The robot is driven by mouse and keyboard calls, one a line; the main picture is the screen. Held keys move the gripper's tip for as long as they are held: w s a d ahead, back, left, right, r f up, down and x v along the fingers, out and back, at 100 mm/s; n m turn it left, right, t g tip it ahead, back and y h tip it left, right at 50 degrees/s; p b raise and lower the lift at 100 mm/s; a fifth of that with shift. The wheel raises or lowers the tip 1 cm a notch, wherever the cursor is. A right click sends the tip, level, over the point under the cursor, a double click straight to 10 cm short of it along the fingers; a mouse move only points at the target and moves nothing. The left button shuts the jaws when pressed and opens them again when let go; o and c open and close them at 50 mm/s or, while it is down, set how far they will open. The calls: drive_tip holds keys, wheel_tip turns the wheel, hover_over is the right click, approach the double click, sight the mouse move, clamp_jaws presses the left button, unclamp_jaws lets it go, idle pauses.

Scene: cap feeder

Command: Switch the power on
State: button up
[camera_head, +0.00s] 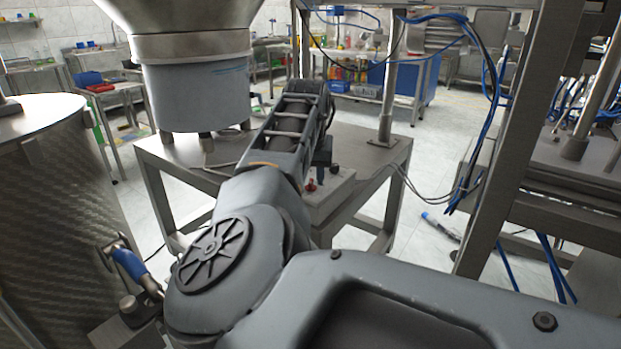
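A small light-grey box (335,196) sits at the near edge of the metal feeder table. A small red control (311,185) shows on it beside my forearm, and a dark round knob (334,169) is behind that. I cannot tell which of these is the power switch, or its position. My arm reaches from the lower right over the table. My gripper (322,158) seems to be the dark part just beyond the forearm, close above the box. My forearm hides most of it, so its fingers and any contact cannot be made out.
The feeder's large metal bowl (195,90) stands on the table (180,150) left of my forearm. A metal drum (55,190) is at the left. A frame post (510,130) with blue cables rises at the right. The floor between table and post is mostly clear.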

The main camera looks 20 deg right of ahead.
drive_tip(key=shift+w+f, duration=0.1)
drive_tip(key=shift+f, duration=0.2)
drive_tip(key=shift+d, duration=0.1)
clamp_jaws()
